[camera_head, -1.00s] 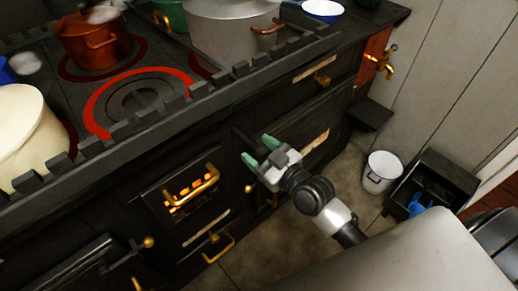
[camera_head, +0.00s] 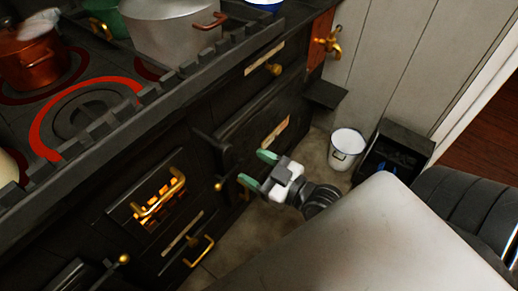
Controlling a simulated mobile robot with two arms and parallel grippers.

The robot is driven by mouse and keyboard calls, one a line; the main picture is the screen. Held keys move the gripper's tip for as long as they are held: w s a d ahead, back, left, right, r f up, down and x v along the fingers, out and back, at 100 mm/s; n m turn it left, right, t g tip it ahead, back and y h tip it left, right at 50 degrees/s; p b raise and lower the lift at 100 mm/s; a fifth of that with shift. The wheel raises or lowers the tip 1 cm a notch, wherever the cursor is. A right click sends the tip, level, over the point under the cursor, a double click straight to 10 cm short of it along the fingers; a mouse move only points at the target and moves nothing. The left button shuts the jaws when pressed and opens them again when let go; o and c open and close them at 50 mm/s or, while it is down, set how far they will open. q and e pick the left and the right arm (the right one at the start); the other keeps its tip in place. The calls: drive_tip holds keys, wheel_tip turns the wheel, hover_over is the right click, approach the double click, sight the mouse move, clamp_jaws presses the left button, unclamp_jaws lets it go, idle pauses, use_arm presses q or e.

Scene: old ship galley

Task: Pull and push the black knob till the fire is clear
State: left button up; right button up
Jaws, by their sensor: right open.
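The fire (camera_head: 158,204) glows orange behind a small barred opening in the black stove front, partly crossed by a brass handle (camera_head: 162,197). I cannot make out a black knob; the knobs I see clearly are brass, one (camera_head: 219,186) to the right of the fire opening. My right gripper (camera_head: 257,169), with green fingertips, is open and empty. It is in front of the oven door (camera_head: 250,125), right of that brass knob, and appears apart from the stove. My left gripper is not in view.
A copper pot (camera_head: 34,62) and a big grey pot (camera_head: 172,28) stand on the stove top, near red-ringed burners. A white bucket (camera_head: 346,148) and a dark box (camera_head: 394,150) stand on the floor by the wall. A brass tap (camera_head: 328,43) juts out at the stove's right end.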

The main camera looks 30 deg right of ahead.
drive_tip(key=shift+s+d, duration=0.15)
drive_tip(key=shift+s, duration=0.2)
drive_tip(key=shift+c, duration=0.3)
